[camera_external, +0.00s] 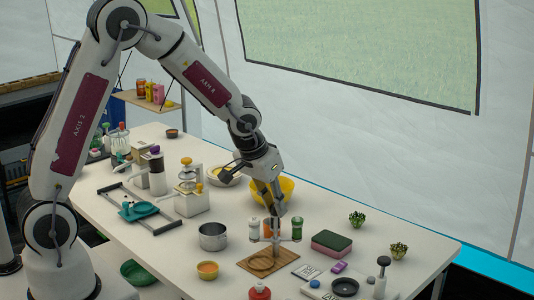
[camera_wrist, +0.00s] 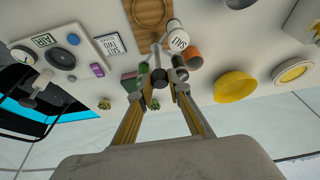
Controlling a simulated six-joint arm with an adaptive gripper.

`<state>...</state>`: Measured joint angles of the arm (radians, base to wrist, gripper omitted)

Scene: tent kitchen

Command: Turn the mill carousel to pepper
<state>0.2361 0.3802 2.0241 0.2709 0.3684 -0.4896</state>
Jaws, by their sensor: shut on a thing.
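The mill carousel stands on the table, with a grey post (camera_external: 276,241) and arms carrying several mills. A white mill (camera_external: 254,229) is on its left, an orange one (camera_external: 267,228) sits behind, and a green one (camera_external: 297,229) is on its right. In the wrist view the white mill (camera_wrist: 177,37) bears an upside-down label that seems to read SALT; the orange mill (camera_wrist: 193,58) is beside it. My gripper (camera_external: 276,214) points down over the carousel's centre, shut on its top; the fingertips (camera_wrist: 169,73) hide the exact part held. No pepper label is readable.
A wooden board (camera_external: 247,263) with a round ring lies in front of the post. A sponge (camera_external: 331,243) is to the right, a metal pot (camera_external: 213,236) to the left, a yellow bowl (camera_external: 287,186) behind. A small sign (camera_external: 306,271) and black dish (camera_external: 345,287) are at front right.

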